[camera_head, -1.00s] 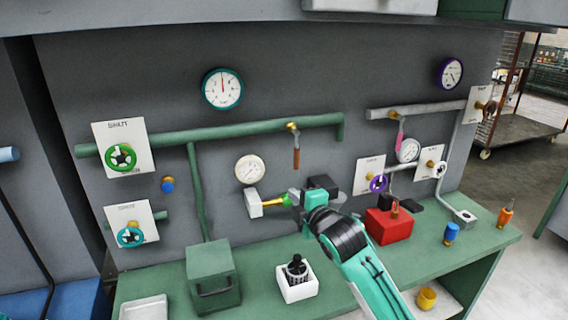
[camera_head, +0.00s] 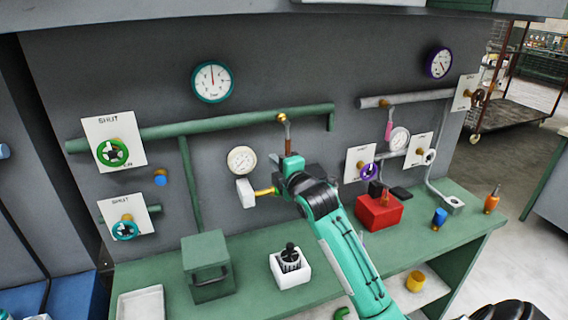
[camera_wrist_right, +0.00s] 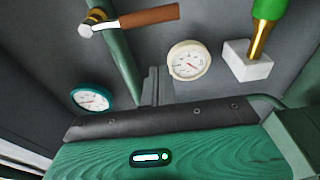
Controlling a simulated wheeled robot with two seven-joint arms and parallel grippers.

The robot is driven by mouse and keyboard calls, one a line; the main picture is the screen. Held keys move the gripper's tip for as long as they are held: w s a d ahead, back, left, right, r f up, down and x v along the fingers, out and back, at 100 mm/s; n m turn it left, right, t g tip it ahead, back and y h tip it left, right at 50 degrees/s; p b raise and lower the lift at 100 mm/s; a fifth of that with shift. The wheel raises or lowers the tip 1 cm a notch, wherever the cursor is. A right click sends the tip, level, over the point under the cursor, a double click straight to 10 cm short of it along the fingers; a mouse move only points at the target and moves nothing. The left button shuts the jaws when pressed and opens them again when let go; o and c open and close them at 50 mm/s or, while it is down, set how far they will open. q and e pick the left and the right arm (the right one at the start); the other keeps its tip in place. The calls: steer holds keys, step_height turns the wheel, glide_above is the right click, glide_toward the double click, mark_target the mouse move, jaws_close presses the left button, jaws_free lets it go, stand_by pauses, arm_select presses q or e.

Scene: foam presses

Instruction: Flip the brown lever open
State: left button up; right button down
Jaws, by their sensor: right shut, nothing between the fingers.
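The brown lever (camera_head: 288,137) hangs down from a brass fitting on the green pipe (camera_head: 215,126) on the grey panel. In the right wrist view the lever (camera_wrist_right: 150,18) lies across the top, with its hub at the pipe. My right gripper (camera_head: 287,164) is just below the lever's lower end in the head view, partly overlapping it. Its narrow fingers (camera_wrist_right: 157,85) are closed with nothing between them. In the wrist view they appear apart from the lever. Whether they touch it in depth cannot be told. My left gripper is not in view.
A white gauge (camera_head: 242,160) and a white block (camera_head: 245,192) with a brass stem sit left of my right gripper. A pink lever (camera_head: 389,130) hangs farther right. The bench below holds a green box (camera_head: 208,268), a white holder (camera_head: 290,270) and a red box (camera_head: 379,212).

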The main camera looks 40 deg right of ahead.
mark_target(288, 143)
steer(key=w+d+p, duration=0.1)
steer(key=d, duration=0.1)
steer(key=w+d+p, duration=0.1)
steer(key=d+p, duration=0.1)
steer(key=shift+w, duration=0.1)
stand_by(0.3)
steer(key=shift+d, duration=0.1)
steer(key=shift+d, duration=0.1)
steer(key=shift+n, duration=0.4)
